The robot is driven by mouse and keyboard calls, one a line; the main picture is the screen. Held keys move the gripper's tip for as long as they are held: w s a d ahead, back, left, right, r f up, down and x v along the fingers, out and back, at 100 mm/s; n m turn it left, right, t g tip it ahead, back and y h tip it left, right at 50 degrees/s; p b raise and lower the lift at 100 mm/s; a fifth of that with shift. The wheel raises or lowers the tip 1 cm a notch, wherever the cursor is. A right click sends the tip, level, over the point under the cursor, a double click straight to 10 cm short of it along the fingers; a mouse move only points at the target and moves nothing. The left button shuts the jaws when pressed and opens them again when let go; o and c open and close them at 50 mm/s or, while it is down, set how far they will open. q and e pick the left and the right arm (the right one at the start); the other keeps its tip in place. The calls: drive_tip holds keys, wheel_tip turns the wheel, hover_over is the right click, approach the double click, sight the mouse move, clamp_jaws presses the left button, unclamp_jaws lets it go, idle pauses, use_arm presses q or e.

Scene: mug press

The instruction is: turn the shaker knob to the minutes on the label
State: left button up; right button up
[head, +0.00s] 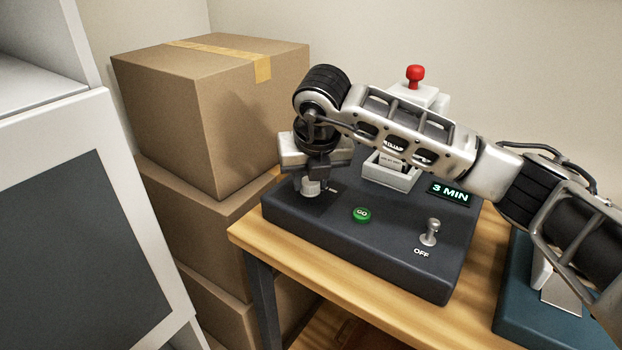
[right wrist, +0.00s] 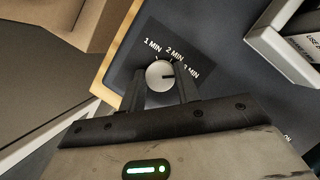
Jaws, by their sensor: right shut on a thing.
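The shaker's grey knob (head: 311,187) stands at the left end of the dark machine (head: 345,237). My right gripper (head: 318,168) reaches down over it from above. In the right wrist view my right gripper (right wrist: 160,95) is shut on the round knob (right wrist: 158,70), one finger on each side. The dial plate (right wrist: 172,50) reads 1 MIN, 2 MIN and 3 MIN. The knob's dark pointer line points right, toward the 3 MIN mark. The lit display (head: 450,193) reads 3 MIN. A label in the white holder (head: 389,176) is partly hidden by my arm, its text unreadable. My left gripper is not in view.
A green GO button (head: 361,214) and a toggle switch (head: 431,232) by the word OFF are on the machine. A red knob (head: 415,76) stands behind my arm. Cardboard boxes (head: 215,110) are stacked left of the wooden table (head: 350,315). A teal device (head: 520,305) sits at right.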

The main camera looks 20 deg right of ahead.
idle(0.4)
drive_tip(key=o, duration=1)
drive_tip(key=shift+r, duration=0.1)
drive_tip(key=v, duration=1.5)
drive_tip(key=shift+s+a+r, duration=0.1)
drive_tip(key=shift+s+r, duration=0.15)
drive_tip(key=shift+r, duration=0.1)
drive_tip(key=shift+s, duration=0.1)
